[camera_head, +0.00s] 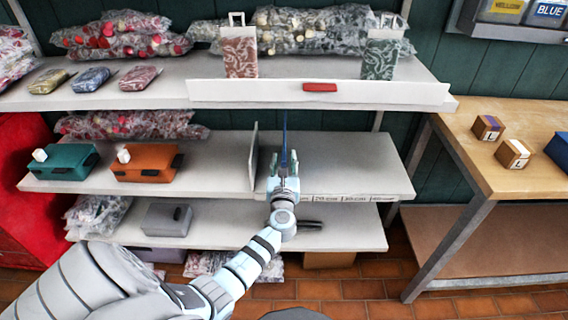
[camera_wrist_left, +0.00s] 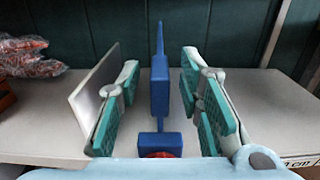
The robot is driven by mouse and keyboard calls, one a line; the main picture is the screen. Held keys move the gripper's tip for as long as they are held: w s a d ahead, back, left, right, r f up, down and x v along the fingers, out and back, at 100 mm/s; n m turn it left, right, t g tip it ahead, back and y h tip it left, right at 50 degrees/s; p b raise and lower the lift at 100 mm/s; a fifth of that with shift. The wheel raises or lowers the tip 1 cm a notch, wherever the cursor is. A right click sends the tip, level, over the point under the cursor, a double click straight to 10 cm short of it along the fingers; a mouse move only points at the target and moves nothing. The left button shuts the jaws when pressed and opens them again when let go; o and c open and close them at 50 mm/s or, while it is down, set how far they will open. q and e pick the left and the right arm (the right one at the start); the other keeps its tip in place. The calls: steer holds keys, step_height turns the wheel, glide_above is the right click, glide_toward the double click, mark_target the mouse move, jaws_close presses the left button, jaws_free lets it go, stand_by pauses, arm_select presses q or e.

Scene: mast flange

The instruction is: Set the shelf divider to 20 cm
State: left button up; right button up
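The shelf divider looks to be the thin blue upright (camera_head: 285,130) on the middle shelf (camera_head: 350,165), seen nearly edge-on. In the left wrist view the blue divider (camera_wrist_left: 159,85) has a thicker block in front and a foot with a red-orange part below. My left gripper (camera_head: 285,165) is open around the block, with a gap on both sides. Its green-padded fingers show in the wrist view (camera_wrist_left: 160,108). The 20 cm label (camera_head: 312,197) on the shelf's front edge is right of the gripper. The label at the gripper is partly hidden. My right gripper is out of view.
A light grey upright panel (camera_head: 253,155) stands close left of the gripper. Teal (camera_head: 64,161) and orange (camera_head: 145,162) boxes sit farther left. The shelf right of the divider is clear.

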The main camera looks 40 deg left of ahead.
arm_select(q)
jaws_close()
stand_by(0.3)
